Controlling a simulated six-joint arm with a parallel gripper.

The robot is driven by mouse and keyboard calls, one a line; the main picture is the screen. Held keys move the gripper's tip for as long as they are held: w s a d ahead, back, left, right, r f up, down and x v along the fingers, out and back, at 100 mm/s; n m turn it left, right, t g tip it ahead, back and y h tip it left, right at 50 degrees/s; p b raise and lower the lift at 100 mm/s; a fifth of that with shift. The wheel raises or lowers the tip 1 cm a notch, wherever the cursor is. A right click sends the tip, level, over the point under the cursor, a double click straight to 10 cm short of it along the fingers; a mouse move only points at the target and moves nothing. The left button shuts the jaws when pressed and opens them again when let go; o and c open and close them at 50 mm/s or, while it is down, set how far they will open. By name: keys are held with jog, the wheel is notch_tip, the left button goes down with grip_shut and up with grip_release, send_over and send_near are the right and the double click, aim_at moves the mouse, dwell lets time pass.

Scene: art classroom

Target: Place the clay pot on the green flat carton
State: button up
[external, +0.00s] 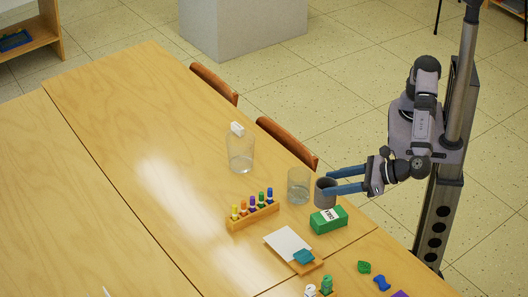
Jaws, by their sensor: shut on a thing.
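The clay pot (325,197) is a small dark grey cup near the right edge of the wooden table. My gripper (327,181) reaches in from the right with its two blue fingers at the pot and is shut on it. The pot looks upright; whether its base touches the table is hard to tell. The green flat carton (328,220), a green box with a white label on top, lies just below the pot in the picture. Its top is bare.
A clear glass (298,187) stands close to the left of the pot. A clear bottle (240,152) and a wooden rack of coloured markers (253,213) stand further left. A wooden board with white paper (288,242) lies below. The table's left part is clear.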

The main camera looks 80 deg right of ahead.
jog(key=s+d+f+m+g+h, duration=0.1)
jog(key=d+f+m+h, duration=0.2)
jog(key=d, duration=0.7)
notch_tip(320, 180, down, 2)
jog(key=shift+d+f+m+h, duration=0.1)
jog(key=shift+d+m+h, duration=0.15)
jog(key=shift+m+h, duration=0.25)
jog(key=shift+s+h, duration=0.15)
jog(key=shift+h, duration=0.15)
jog(key=shift+f+p, duration=0.85)
jog(key=shift+f, duration=4.1)
jog(key=shift+f, duration=0.2)
jog(key=o, duration=1.5)
